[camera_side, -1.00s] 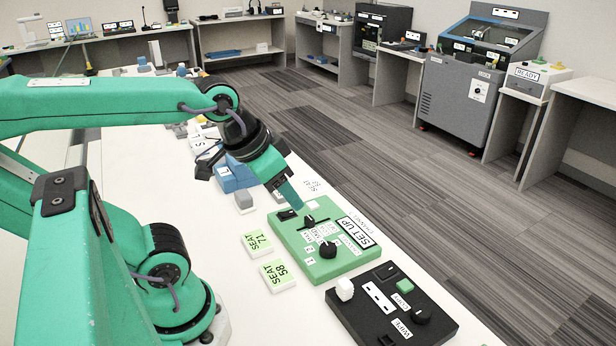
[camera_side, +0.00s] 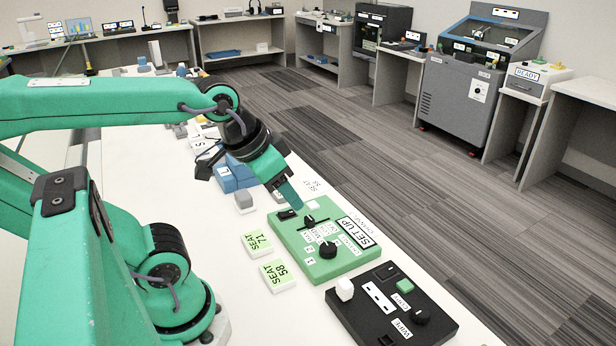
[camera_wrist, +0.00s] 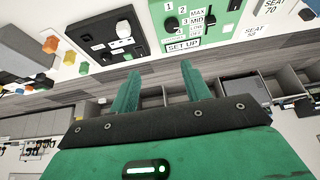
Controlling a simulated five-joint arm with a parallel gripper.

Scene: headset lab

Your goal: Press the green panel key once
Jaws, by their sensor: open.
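The green panel (camera_side: 340,267) lies on the white table in the side view. It carries a "SET UP" label, a black knob (camera_side: 327,249), a black lever (camera_side: 308,220), a small black part (camera_side: 287,214) and a pale grey key (camera_side: 313,204). A green square key (camera_side: 404,286) sits on the black panel (camera_side: 372,329) in front of it. My gripper (camera_side: 290,195) is above the far left part of the green panel, empty. In the wrist view, my gripper (camera_wrist: 160,88) shows two spread fingers. The green panel (camera_wrist: 152,28) is partly cut off there.
The black panel also bears a white block (camera_side: 345,289) and a knob (camera_side: 422,317). Seat tiles (camera_side: 277,275) lie left of the panels. Bare table lies between my base and the tiles.

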